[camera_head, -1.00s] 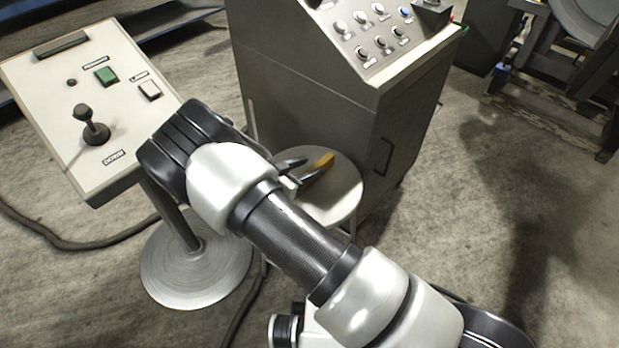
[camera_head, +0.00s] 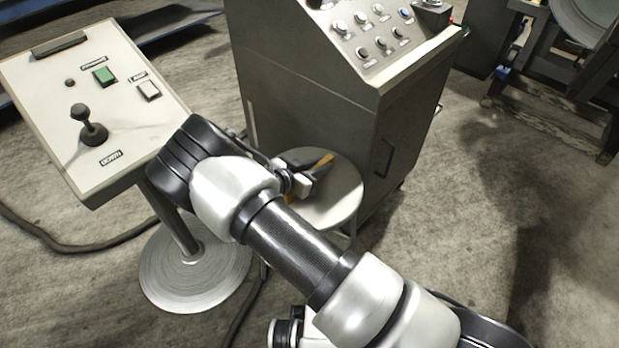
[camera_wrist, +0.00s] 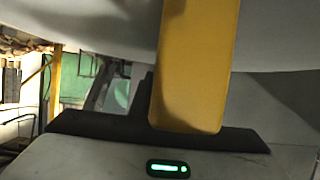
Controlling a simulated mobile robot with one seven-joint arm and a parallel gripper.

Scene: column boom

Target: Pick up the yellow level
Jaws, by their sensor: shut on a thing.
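The yellow level (camera_head: 325,160) shows only as a small yellow-orange end above the round stool, beside my gripper's dark fingers. In the wrist view the yellow level (camera_wrist: 196,70) is a broad yellow bar running down from the top edge to the dark front of my gripper. My gripper (camera_head: 309,173) is shut on the level over the stool top. My fingers hide most of the level in the head view. I cannot tell whether the level touches the stool.
The pale round stool (camera_head: 343,193) stands against a grey control cabinet (camera_head: 310,95) with knobs. At left is a pedestal panel (camera_head: 60,130) with a joystick and a green button, on a round base (camera_head: 195,275). Open concrete floor lies at right.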

